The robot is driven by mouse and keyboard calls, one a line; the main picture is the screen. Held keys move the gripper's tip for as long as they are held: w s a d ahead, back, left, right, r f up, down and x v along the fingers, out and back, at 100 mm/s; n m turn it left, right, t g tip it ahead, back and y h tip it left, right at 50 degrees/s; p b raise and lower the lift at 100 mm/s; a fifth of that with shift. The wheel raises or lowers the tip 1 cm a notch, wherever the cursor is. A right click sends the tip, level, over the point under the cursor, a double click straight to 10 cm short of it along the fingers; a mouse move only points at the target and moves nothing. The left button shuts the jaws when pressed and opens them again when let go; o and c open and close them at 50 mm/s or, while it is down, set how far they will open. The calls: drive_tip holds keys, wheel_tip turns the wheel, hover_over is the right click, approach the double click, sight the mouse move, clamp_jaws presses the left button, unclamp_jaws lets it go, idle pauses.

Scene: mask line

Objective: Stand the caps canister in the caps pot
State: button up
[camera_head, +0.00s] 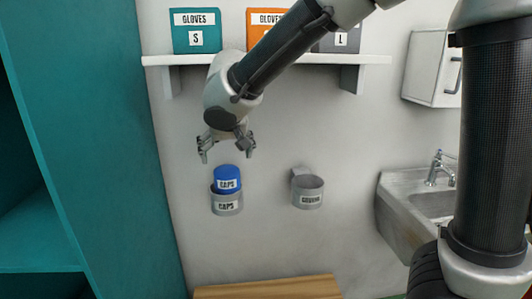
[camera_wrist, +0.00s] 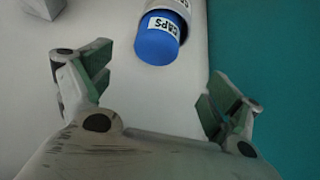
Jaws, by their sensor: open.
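The caps canister (camera_head: 228,174) is blue with a white CAPS label. It stands upright in the caps pot (camera_head: 227,207), a grey wall-mounted cup with its own CAPS label, and its lower part is hidden inside. In the wrist view the blue canister (camera_wrist: 157,46) shows near the top, with the grey-white pot (camera_wrist: 176,6) behind it. My gripper (camera_head: 228,152) is above the canister, open and empty, with its fingers apart from it. In the wrist view the gripper (camera_wrist: 155,93) also has its fingers spread wide, with nothing between them.
A second grey wall pot (camera_head: 308,194) with a partly readable label hangs to the right. A shelf (camera_head: 290,59) with glove boxes is above. A teal cabinet (camera_head: 105,150) stands left, a sink (camera_head: 405,205) right, and a wooden surface (camera_head: 268,289) below.

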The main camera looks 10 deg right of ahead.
drive_tip(key=s+d+r+m+h, duration=0.1)
drive_tip(key=s+d+r, duration=0.1)
drive_tip(key=d, duration=0.9)
drive_tip(key=s+d+r+m+h, duration=0.1)
drive_tip(key=s+d+r, duration=0.1)
drive_tip(key=d, duration=0.9)
drive_tip(key=s+d+f+g, duration=0.1)
drive_tip(key=s+d, duration=0.6)
drive_tip(key=s, duration=0.3)
drive_tip(key=s+d+f+g+y, duration=0.1)
drive_tip(key=s+d, duration=0.6)
drive_tip(key=s, duration=0.3)
drive_tip(key=shift+s, duration=0.3)
drive_tip(key=shift+c, duration=0.3)
